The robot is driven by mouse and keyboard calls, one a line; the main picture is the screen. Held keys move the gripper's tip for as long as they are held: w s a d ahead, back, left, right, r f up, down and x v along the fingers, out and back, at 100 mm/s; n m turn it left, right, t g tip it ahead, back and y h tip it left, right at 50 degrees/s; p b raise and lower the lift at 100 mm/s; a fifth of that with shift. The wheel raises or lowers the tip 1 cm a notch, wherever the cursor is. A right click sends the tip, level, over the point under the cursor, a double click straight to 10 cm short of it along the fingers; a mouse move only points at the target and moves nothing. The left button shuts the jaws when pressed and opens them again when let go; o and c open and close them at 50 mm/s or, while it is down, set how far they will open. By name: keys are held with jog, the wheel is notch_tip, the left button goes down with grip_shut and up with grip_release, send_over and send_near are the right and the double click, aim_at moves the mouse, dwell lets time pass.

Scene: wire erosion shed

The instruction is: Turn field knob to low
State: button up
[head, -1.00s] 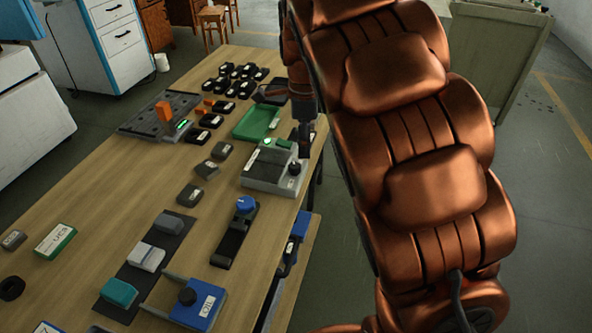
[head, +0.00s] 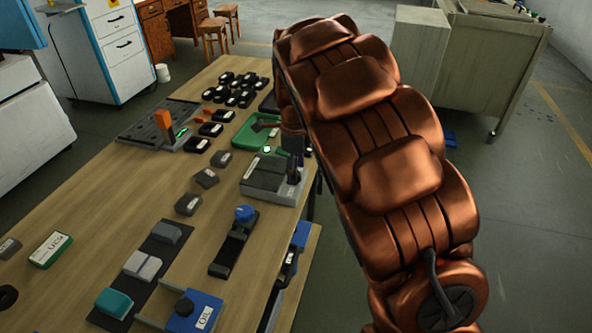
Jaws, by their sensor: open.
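My gripper (head: 292,172) is open and points down over the right part of the box. The fingertips are small and dark, so I cannot tell whether they touch the knob.
A green tray (head: 243,138) lies just behind the box. A black stand with a blue knob (head: 245,213) is in front of it, and a blue OIL box (head: 203,312) is nearer. Dark blocks (head: 188,204) lie to the left. Open floor is right of the table.

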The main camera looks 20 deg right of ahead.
jog(key=shift+f, duration=0.5)
grip_shut()
jog(key=shift+n, duration=0.3)
jog(key=n, duration=0.4)
jog(key=shift+n, duration=2.2)
